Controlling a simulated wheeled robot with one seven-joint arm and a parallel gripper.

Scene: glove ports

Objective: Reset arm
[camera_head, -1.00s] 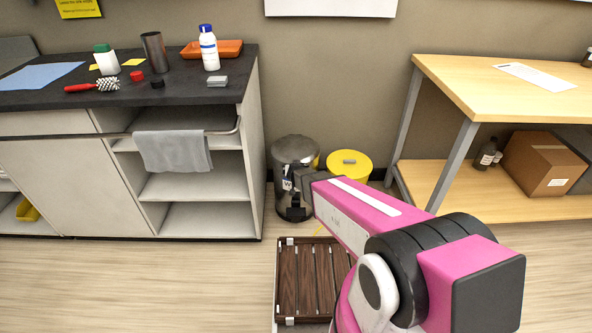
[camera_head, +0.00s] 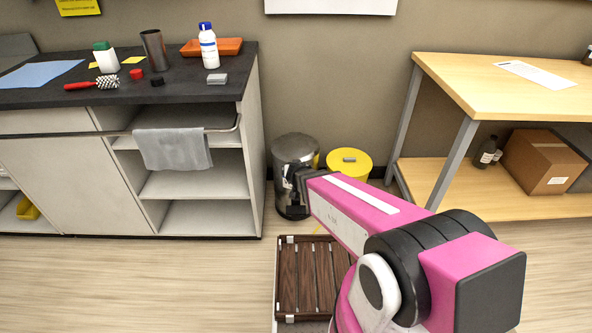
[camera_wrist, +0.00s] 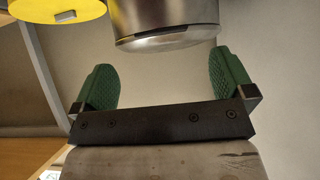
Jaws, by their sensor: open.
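My gripper shows in the wrist view (camera_wrist: 165,85) with its two green finger pads wide apart and nothing between them. In the head view only its dark wrist end (camera_head: 297,182) shows, at the end of my pink arm; the fingers are hidden there. It lies in front of the steel bin (camera_head: 294,150) as seen from the head. In the wrist view the bin's metal side (camera_wrist: 165,25) appears beyond the fingertips, apart from them.
A yellow-lidded bin (camera_head: 349,165) stands beside the steel bin. A dark slatted wooden rack (camera_head: 300,282) lies on the floor below my arm. A dark-topped counter (camera_head: 120,85) is left; a wooden table (camera_head: 490,75) is right. The floor at left is clear.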

